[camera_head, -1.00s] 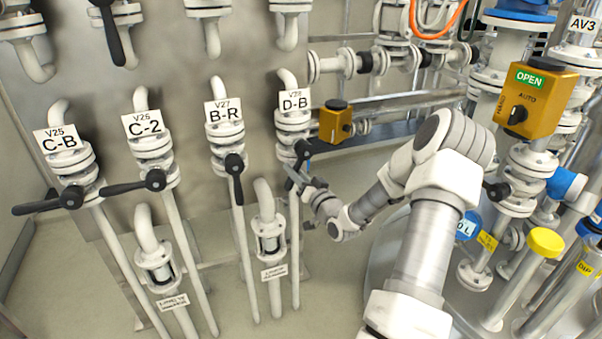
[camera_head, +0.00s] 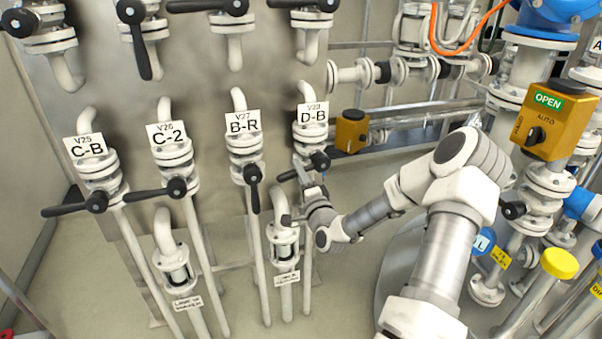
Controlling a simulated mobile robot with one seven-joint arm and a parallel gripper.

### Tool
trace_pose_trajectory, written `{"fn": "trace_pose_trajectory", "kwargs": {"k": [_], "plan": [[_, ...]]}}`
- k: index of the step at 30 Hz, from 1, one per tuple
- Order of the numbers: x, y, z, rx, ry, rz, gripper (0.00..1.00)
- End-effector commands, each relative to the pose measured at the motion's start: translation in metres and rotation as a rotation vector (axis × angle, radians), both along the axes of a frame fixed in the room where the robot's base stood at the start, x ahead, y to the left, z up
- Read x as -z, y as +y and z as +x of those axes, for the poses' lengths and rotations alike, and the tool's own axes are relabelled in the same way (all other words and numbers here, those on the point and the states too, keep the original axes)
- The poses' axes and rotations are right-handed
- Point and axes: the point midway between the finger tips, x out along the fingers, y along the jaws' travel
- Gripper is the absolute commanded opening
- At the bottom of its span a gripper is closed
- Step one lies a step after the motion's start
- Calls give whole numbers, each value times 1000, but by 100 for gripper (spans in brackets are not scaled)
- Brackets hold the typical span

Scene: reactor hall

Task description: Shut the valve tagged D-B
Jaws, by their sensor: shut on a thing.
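The valve tagged D-B (camera_head: 313,115) is the rightmost of the row of lever valves, on a white pipe. Its black lever (camera_head: 288,175) runs from the round hub (camera_head: 320,160) down and to the left, across the pipe. My gripper (camera_head: 303,178) is at this lever, just below the hub, and is shut on it. The fingers are small here and partly hide the lever's middle.
The B-R valve (camera_head: 244,123) is close on the left, its lever (camera_head: 254,190) hanging down. The C-2 valve (camera_head: 173,137) and C-B valve (camera_head: 92,150) have levers crosswise. A yellow actuator box (camera_head: 351,131) is right behind D-B. A sight glass (camera_head: 284,245) is below.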

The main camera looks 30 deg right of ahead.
Motion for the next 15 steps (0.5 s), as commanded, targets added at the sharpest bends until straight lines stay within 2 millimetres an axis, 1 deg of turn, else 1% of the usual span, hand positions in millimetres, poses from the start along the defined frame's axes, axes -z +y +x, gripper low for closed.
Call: {"fn": "trace_pose_trajectory", "kwargs": {"k": [1,9,15], "plan": [[-11,6,2,-13,-22,24,0],[-18,5,3,-11,-50,129,0],[-20,5,3,-9,-58,157,0]]}}
